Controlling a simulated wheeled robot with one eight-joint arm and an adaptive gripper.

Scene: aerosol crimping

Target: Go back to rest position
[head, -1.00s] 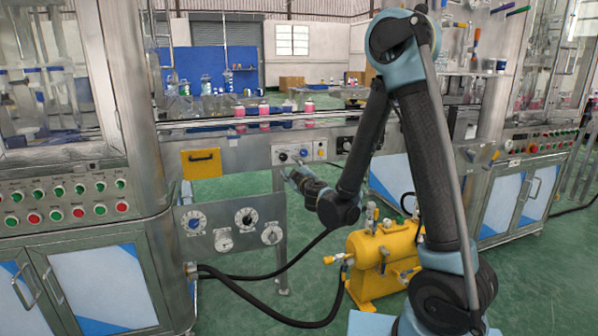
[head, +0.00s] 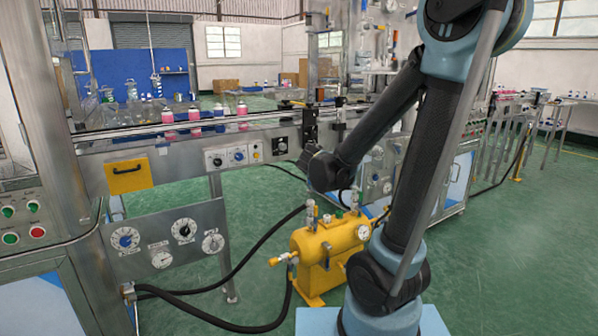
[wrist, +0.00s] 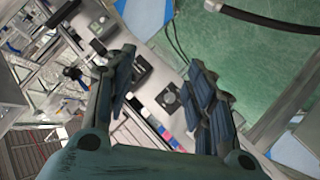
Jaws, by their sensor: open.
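My gripper (wrist: 160,88) is open in the wrist view, its two dark fingers apart with nothing between them. In the head view my gripper (head: 312,156) is small and dark at the end of my bent arm. It appears in front of the conveyor's metal front panel (head: 190,165), and its fingers are hard to make out there. I cannot tell the exact gap between my gripper and the panel.
A yellow tank (head: 328,250) with valves and a gauge stands on the green floor near my arm. Black hoses (head: 255,255) run left from it. Bottles with pink liquid (head: 195,115) stand on the conveyor. Clear floor (head: 540,220) lies to the right.

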